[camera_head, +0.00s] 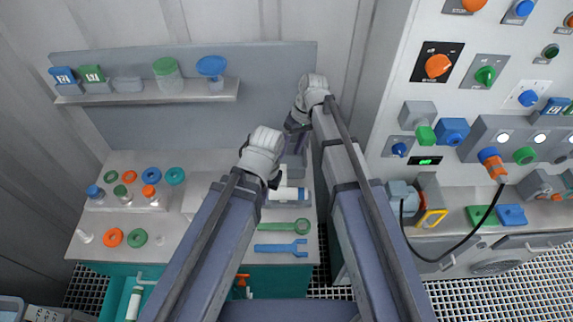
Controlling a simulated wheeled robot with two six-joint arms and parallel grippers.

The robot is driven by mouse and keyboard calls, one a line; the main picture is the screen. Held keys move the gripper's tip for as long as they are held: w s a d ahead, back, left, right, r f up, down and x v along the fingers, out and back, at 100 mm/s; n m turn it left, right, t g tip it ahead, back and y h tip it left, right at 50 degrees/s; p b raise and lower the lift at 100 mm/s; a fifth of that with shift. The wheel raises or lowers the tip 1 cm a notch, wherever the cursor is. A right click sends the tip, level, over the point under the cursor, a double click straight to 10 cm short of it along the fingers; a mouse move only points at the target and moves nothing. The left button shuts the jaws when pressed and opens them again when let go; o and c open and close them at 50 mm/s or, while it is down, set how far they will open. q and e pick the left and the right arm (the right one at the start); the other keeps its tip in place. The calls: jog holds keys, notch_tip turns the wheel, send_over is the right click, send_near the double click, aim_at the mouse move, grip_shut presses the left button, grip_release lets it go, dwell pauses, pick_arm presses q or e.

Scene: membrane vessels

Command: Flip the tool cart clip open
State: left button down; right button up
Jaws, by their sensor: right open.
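The tool cart (215,165) has a grey top and a teal body and stands at the left and centre. I cannot pick out its clip with certainty. A small grey holder with a white cylinder (288,194) sits on the cart top at its right side. My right gripper (293,142) is open above the back right of the cart top, behind that holder, partly hidden by its own wrist. My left gripper (274,181) is mostly hidden under its wrist beside the white cylinder; its fingers do not show clearly. I cannot tell whether either gripper touches anything.
A green wrench (285,226) and a blue wrench (281,248) lie at the cart's front right. Coloured rings and small vials lie at the left. A shelf (150,94) with jars is on the back panel. A control cabinet (480,125) with a hanging black cable stands right.

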aim_at(284, 166)
jog(key=b+x, duration=0.5)
jog(key=x, duration=0.1)
jog(key=shift+a+f, duration=0.15)
jog(key=shift+f, duration=0.1)
jog(key=shift+s, duration=0.1)
jog(key=c, duration=0.8)
grip_shut()
dwell(0.4)
